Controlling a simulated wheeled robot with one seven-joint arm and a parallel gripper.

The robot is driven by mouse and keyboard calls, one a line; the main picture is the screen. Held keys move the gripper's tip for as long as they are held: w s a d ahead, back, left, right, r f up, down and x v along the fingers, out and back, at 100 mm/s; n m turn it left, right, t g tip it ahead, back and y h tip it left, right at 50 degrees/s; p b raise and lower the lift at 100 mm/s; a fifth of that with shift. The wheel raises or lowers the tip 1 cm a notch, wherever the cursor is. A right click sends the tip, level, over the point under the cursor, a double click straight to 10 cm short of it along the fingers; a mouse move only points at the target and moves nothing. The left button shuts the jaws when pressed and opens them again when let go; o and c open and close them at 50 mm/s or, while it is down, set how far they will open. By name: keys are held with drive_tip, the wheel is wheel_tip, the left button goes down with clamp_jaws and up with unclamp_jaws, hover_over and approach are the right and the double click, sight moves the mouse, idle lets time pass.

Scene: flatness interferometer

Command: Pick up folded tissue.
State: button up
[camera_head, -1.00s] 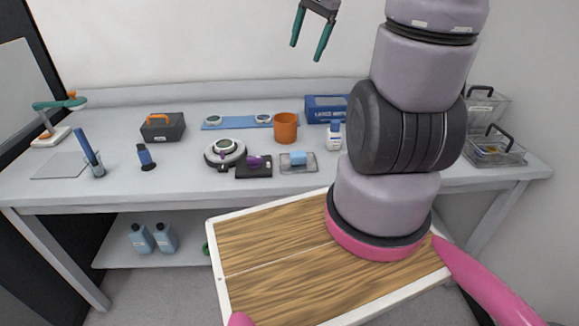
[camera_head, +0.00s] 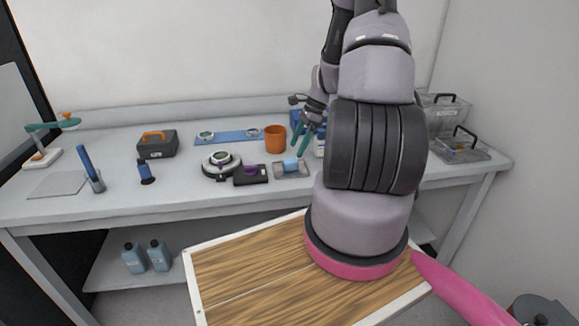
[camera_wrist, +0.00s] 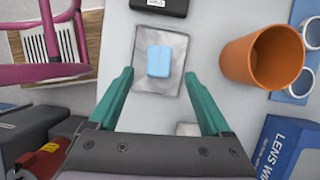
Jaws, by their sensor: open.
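In the wrist view the tissue (camera_wrist: 159,61) lies flat on that tray (camera_wrist: 176,86), ahead of my fingers. My gripper (camera_head: 303,142) is open and empty, with its green fingers above and just behind the tissue. In the wrist view the fingertips (camera_wrist: 158,82) are spread wide, one on each side of the tissue's line, and apart from it.
An orange cup (camera_head: 275,139) stands close behind the tray; it also shows in the wrist view (camera_wrist: 262,62). A black pad with a purple piece (camera_head: 251,174) is left of the tray. A blue lens-wipe box (camera_wrist: 284,150) is near my gripper. Clear bins (camera_head: 460,147) stand at the right.

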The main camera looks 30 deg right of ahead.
sight(290, 160)
drive_tip(key=x, duration=0.6)
drive_tip(key=shift+a+f, duration=0.25)
drive_tip(key=shift+f, duration=0.05)
clamp_jaws()
